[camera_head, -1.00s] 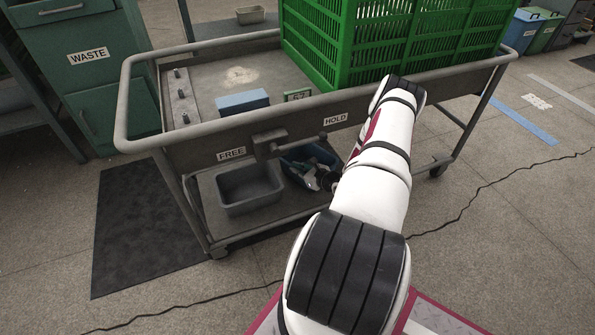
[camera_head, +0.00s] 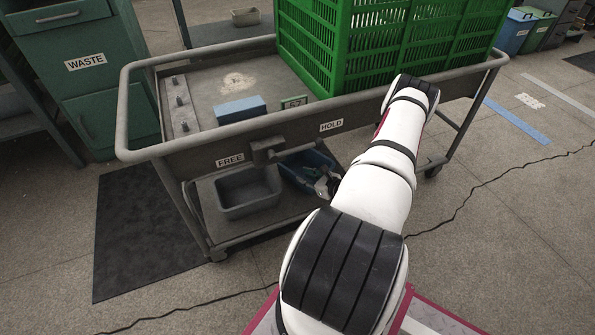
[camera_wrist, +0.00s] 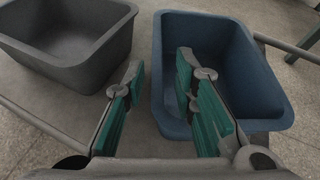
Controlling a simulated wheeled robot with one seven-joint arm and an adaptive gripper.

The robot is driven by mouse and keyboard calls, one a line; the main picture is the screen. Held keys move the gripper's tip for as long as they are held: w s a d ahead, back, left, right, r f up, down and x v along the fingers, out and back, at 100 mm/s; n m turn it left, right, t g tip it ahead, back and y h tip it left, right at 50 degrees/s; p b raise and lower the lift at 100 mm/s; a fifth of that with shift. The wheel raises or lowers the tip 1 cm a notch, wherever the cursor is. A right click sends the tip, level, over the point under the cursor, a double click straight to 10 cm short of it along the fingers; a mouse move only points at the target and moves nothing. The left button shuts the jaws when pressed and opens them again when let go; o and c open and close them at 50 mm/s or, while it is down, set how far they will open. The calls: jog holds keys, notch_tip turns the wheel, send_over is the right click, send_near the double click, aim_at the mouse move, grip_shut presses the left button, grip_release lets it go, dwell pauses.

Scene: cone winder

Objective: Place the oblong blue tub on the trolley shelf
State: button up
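The oblong blue tub (camera_head: 294,176) is at the trolley's lower shelf (camera_head: 262,227), right of a grey tub. In the wrist view the blue tub (camera_wrist: 258,85) looks empty, and its near left wall lies between my fingers. My gripper (camera_wrist: 160,66) is open, the left finger outside that wall and the right finger over the tub's inside. I see no clear contact. In the head view my gripper (camera_head: 326,186) is small and partly hidden by my arm, which also covers the tub's right side.
The grey tub (camera_head: 248,192) stands close on the left. The trolley's upper tray (camera_head: 205,85) holds a blue block (camera_head: 241,108) and a green crate (camera_head: 385,45). The front rim and a handle bar (camera_head: 270,150) overhang the lower shelf.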

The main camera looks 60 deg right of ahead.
jog(key=p+v, duration=0.1)
jog(key=v, duration=0.4)
jog(key=shift+s, duration=0.15)
dwell(0.4)
